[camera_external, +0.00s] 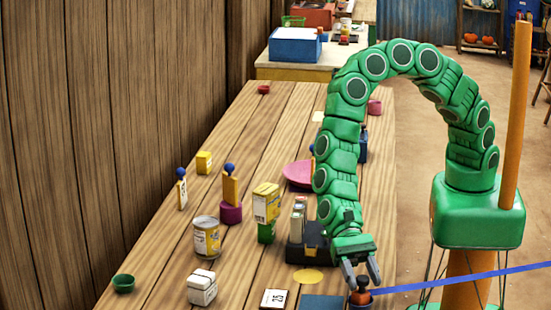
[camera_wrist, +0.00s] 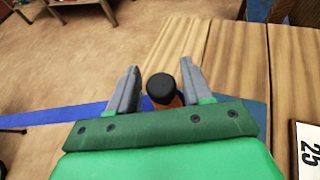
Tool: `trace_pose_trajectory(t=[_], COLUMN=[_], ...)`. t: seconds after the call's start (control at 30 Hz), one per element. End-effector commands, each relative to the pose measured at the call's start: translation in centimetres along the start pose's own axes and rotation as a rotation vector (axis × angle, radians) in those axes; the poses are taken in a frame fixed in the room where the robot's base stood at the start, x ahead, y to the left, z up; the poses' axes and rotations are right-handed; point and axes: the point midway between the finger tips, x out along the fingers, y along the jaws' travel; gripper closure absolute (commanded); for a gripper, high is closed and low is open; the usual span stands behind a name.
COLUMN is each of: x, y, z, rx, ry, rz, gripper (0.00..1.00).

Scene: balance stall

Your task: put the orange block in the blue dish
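An orange block (camera_external: 361,297) with a dark round knob on top stands at the near right edge of the table. A dark blue rim, seemingly the blue dish (camera_external: 371,302), shows low around it, cut by the picture's bottom edge. The block seems to stand in it, but its base is hidden. My gripper (camera_external: 365,285) points down over the block, fingers apart on either side of the knob. In the wrist view the dark knob (camera_wrist: 161,86) sits between the fingers (camera_wrist: 160,75), with small gaps beside it; the lower block is mostly hidden by my gripper.
A dark holder (camera_external: 307,252) stands just behind my gripper. A blue flat panel (camera_external: 322,302) and a card marked 25 (camera_external: 274,299) lie to the left. A can (camera_external: 206,238), a white box (camera_external: 202,288) and a green bowl (camera_external: 123,283) stand farther left. A blue strip (camera_external: 460,278) runs right.

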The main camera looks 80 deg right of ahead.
Motion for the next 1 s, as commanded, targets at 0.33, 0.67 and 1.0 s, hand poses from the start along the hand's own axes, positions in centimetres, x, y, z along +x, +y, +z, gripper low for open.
trace_pose_trajectory(t=[0.33, 0.67, 1.0], x=[0.0, -1.9, -7.0], y=[0.0, -0.1, -0.1], z=[0.0, 1.1, 1.1], rx=[0.000, 0.003, 0.000], ry=[0.000, -0.002, -0.002], rz=[0.000, -0.002, -0.003], gripper=[0.38, 0.38, 0.38])
